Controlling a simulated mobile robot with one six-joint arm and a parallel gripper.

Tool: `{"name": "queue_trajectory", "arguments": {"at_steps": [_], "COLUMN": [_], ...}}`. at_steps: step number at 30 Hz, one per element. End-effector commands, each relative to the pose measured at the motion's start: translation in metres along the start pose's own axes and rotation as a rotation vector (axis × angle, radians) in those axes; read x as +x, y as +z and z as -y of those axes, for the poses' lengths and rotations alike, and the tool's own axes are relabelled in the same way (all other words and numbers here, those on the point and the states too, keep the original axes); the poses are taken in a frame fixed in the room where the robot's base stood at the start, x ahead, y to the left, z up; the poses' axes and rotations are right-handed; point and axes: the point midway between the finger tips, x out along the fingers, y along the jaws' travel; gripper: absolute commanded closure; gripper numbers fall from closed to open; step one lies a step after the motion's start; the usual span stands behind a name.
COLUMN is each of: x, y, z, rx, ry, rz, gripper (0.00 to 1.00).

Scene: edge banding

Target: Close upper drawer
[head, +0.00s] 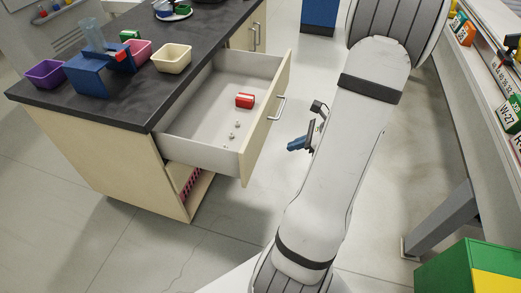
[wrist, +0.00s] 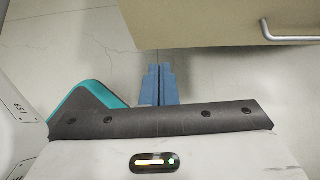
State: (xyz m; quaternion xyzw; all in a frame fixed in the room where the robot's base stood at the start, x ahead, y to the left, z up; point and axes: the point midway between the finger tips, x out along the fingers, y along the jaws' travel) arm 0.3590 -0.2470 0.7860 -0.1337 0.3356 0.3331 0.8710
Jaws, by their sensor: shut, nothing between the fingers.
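The upper drawer (head: 203,116) is pulled well out from the dark-topped cabinet in the head view. It holds a red object (head: 244,100) and several small pale pieces. Its front panel (head: 264,122) carries a metal bar handle (head: 277,108). In the wrist view the beige drawer front (wrist: 205,25) and part of the handle (wrist: 297,37) fill the upper right. My gripper (head: 297,144) has blue fingers and is to the right of the drawer front, apart from it. In the wrist view its fingers (wrist: 159,72) are together, empty, just below the front panel's lower edge.
The countertop (head: 120,85) bears a purple bowl (head: 46,73), a cream bowl (head: 171,58), a pink bowl and a blue stand. Below the drawer is an open space with a red basket (head: 190,181). A shelf bench stands at right, with a green and yellow box (head: 470,270). Floor between is clear.

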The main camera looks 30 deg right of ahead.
Motion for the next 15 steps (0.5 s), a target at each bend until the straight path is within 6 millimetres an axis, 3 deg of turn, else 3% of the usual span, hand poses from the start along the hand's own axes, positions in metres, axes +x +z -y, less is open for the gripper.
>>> {"name": "queue_trajectory", "arguments": {"at_steps": [5,15], "x": [0.014,0.085], "y": [-0.006,-0.006], "z": [0.003,0.002], "rx": [0.029,0.026], "ry": [-0.012,-0.007], "rz": [0.009,0.007], "gripper": [1.0,1.0]}}
